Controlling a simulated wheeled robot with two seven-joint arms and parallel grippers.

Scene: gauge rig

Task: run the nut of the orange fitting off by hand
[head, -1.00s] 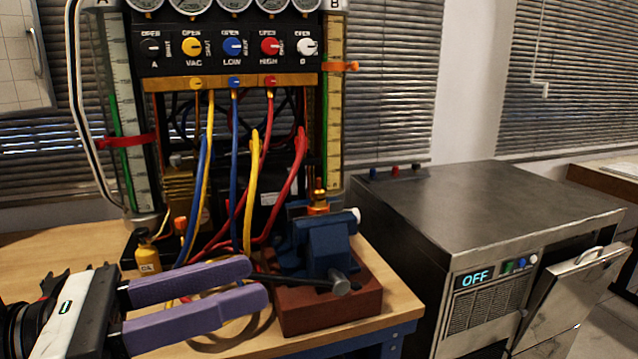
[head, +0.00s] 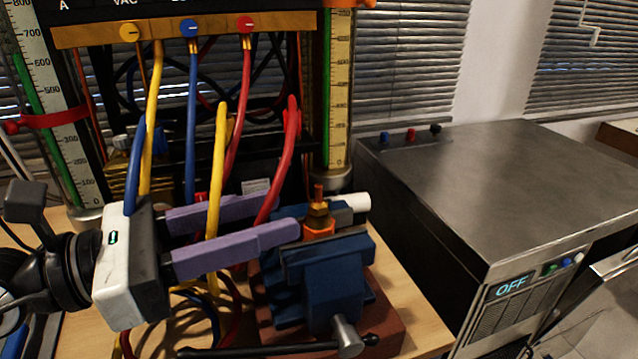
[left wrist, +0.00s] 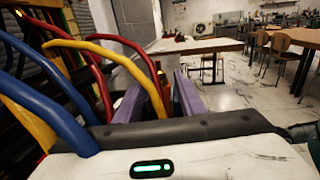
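The orange fitting (head: 318,230) stands upright in the jaws of the blue vise (head: 335,285), with a brass nut (head: 318,209) and a thin stem above its orange part. My left gripper (head: 284,217) has two purple fingers reaching in from the left, parted by a gap. Its tips end just left of the fitting; I cannot tell whether they touch it. My right gripper is not in view.
A yellow hose (head: 217,160) passes between my left fingers; a red hose (head: 291,150) hangs near their tips. A blue hose (head: 191,120) hangs behind. The vise sits on a red-brown block (head: 385,325) with a handle in front. A steel cabinet (head: 480,190) stands right.

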